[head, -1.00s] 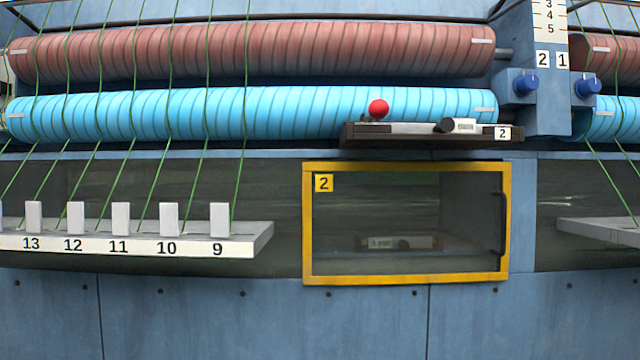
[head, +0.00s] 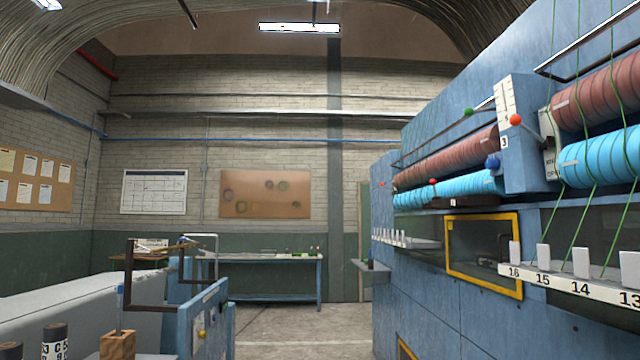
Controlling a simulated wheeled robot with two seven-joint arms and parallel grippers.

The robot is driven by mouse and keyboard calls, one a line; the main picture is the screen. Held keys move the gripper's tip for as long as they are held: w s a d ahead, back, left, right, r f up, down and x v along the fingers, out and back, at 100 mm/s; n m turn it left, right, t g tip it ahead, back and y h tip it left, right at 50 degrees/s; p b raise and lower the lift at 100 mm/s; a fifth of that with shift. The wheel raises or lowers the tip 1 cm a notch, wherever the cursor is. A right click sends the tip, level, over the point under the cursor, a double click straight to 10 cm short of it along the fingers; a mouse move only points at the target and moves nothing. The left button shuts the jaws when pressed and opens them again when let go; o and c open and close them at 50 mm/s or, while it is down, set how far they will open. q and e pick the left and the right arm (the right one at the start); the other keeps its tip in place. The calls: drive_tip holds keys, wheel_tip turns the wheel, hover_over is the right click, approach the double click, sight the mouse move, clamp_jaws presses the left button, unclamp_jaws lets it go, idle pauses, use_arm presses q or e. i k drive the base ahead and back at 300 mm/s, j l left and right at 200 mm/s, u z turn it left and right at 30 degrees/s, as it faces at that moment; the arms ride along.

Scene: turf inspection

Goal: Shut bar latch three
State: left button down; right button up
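I cannot single out bar latch three for certain. A pale blue post (head: 525,140) on the machine at right carries a small "3" plate (head: 504,142). A lever with an orange-red ball (head: 515,120) sticks out by this post, and a bar with a green ball (head: 468,112) runs above the rollers to its left. A blue knob (head: 492,162) sits low on the post's left side. Whether any latch is open or shut is too small to tell. Neither of my grippers is in view.
The blue machine (head: 420,300) fills the right side, with a yellow-framed window (head: 483,290) and a numbered ledge (head: 600,288) jutting out. A blue bench (head: 265,262) stands at the back wall. A blue cart (head: 205,310) is at lower left. Floor between is clear.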

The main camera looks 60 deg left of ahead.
sight(433, 182)
drive_tip(key=u, duration=1.2)
drive_tip(key=i+j+z, duration=0.25)
drive_tip(key=i, duration=0.15)
drive_tip(key=i+j+z, duration=0.5)
drive_tip(key=i+j, duration=0.15)
drive_tip(key=i+j+z, duration=0.25)
drive_tip(key=j, duration=0.3)
drive_tip(key=i+j+z, duration=0.25)
drive_tip(key=j, duration=0.3)
drive_tip(key=i+j+z, duration=0.25)
drive_tip(key=j, duration=0.3)
drive_tip(key=i+j+z, duration=0.1)
drive_tip(key=j+z, duration=0.15)
drive_tip(key=j, duration=0.3)
drive_tip(key=i+j+z, duration=0.1)
drive_tip(key=j+z, duration=0.15)
drive_tip(key=j, duration=0.35)
